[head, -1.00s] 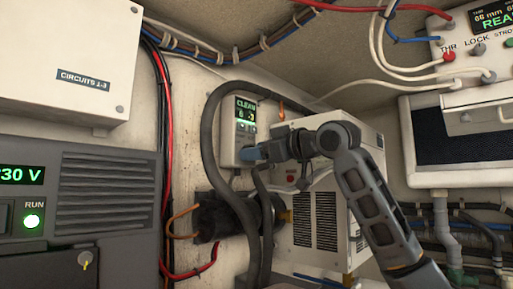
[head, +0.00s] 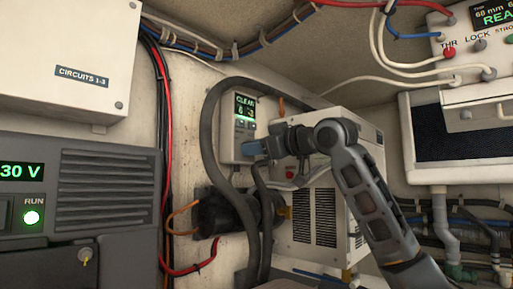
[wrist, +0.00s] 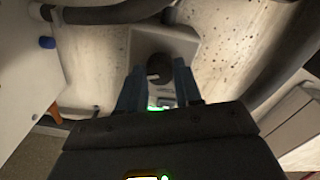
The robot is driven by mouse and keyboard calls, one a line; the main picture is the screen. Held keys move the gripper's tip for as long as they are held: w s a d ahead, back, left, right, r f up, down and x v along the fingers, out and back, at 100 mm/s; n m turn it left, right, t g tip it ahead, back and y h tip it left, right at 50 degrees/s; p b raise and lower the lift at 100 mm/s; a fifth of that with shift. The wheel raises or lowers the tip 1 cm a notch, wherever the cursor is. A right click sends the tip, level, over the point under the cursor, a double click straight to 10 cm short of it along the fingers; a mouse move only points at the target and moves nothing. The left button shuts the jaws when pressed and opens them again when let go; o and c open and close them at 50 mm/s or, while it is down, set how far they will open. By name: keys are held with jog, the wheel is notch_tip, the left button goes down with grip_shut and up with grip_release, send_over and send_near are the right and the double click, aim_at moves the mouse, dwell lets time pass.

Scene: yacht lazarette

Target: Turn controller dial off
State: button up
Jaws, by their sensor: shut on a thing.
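The controller (head: 246,108) is a small pale box on the back wall with a lit green display and small buttons. Its dial (wrist: 160,66) is a dark round knob on the box's pale face in the wrist view. The dial's pointer and markings cannot be made out.
A thick dark hose (head: 208,145) loops close around the controller's left side. A white vented unit (head: 317,215) stands below and right of my gripper. A grey panel (head: 100,190) with a lit RUN button is at left. Red cables (head: 163,130) run down the wall.

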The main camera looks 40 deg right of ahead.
jog(key=shift+n, duration=0.3)
jog(key=n+b, duration=0.5)
jog(key=n, duration=2.1)
jog(key=shift+f, duration=0.1)
jog(key=shift+n, duration=0.3)
jog(key=o, duration=1)
jog(key=shift+o, duration=0.2)
